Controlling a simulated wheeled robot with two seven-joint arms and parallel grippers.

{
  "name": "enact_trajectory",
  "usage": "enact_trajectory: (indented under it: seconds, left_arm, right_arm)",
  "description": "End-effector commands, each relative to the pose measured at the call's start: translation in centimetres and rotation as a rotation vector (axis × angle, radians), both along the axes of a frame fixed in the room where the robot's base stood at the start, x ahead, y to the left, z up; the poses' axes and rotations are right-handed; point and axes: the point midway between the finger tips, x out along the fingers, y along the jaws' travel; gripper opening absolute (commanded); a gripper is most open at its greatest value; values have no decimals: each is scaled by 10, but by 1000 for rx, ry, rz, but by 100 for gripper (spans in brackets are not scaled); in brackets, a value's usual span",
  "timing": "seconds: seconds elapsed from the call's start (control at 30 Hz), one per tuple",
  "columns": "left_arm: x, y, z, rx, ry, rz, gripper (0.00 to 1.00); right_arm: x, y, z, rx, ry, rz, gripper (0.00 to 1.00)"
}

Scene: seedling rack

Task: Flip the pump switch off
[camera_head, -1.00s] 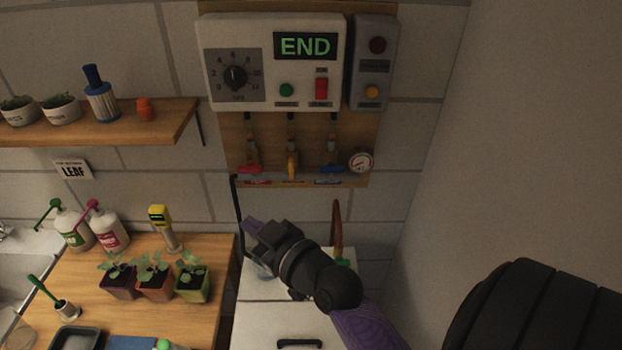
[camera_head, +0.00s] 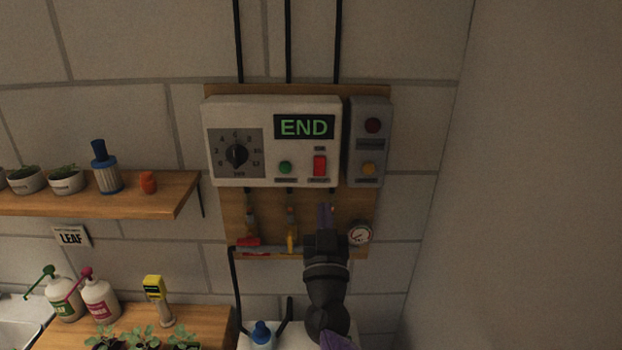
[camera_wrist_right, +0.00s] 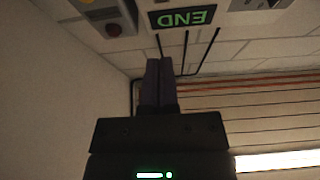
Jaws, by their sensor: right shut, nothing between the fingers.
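The white control box (camera_head: 225,112) hangs on a wooden board on the wall, with a green END display (camera_head: 304,127). My right gripper (camera_head: 325,210) points up just below the box, under the red switch, in front of the right-hand valve. Its purple fingers are shut and empty, apart from the switch in the head view. In the right wrist view the fingers (camera_wrist_right: 157,62) point toward the upside-down display (camera_wrist_right: 182,16); the red switch is not visible there.
A grey box (camera_head: 368,145) with a dark red lamp and a yellow button adjoins on the right. Valves with a red handle (camera_head: 247,240) and a yellow handle (camera_head: 291,241), and a gauge (camera_head: 359,234), lie below. A shelf (camera_head: 150,200) is left.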

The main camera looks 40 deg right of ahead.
Motion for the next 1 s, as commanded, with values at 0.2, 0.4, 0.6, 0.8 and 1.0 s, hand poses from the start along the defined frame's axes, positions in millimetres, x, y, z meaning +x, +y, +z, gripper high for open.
enact_trajectory:
  seconds: [0.2,0.4,0.6,0.8,1.0]
  left_arm:
    - [1,0,12,-1,-1,1,59]
    - [1,-2,1,-3,-1,2,59]
    - [1,-2,-3,-4,-2,3,59]
    - [1,-2,-3,-4,-2,3,59]
    - [1,-2,-13,-4,-2,3,59]
  right_arm:
    - [33,-28,26,-2,-1,0,0]
    - [57,-49,19,-4,3,-1,0]
    - [68,-57,15,-2,3,2,0]
    - [68,-57,15,-1,2,2,0]
    - [69,-59,11,-11,-9,1,0]
